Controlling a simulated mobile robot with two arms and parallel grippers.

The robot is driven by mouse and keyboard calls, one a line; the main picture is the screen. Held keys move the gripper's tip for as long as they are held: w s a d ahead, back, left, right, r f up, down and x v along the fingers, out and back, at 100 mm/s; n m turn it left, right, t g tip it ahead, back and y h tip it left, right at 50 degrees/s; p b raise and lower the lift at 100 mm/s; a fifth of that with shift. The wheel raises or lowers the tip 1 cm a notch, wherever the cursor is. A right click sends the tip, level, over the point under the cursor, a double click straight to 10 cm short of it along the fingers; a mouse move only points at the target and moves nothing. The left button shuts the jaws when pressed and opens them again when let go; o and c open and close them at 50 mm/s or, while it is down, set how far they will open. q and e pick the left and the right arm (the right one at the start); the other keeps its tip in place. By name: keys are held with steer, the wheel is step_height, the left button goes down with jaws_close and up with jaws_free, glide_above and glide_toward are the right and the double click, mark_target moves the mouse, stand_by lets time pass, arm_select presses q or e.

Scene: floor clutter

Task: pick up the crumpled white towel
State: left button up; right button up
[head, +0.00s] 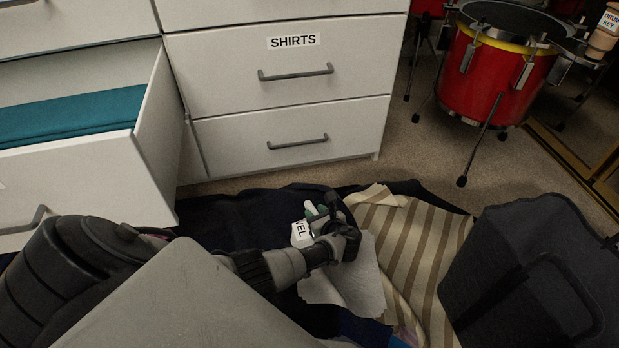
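A crumpled white towel (368,283) lies on the pile of cloth on the floor, at the lower middle of the head view. My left gripper (330,218) is over the pile, at the towel's upper left edge, and its wrist covers part of the towel. I cannot tell whether its fingers are open or shut, or whether they touch the towel. A small white tag (302,234) with partly hidden letters shows beside the gripper. My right gripper is not in view.
Dark cloth (235,222) and a tan striped cloth (420,243) lie around the towel. A dark grey bin (525,275) stands at right. White drawers (285,110) stand behind, with a left drawer (90,170) open holding teal cloth. A red drum (497,75) stands at back right.

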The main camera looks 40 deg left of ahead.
arm_select(q)
jaws_close()
steer(key=shift+r, duration=0.15)
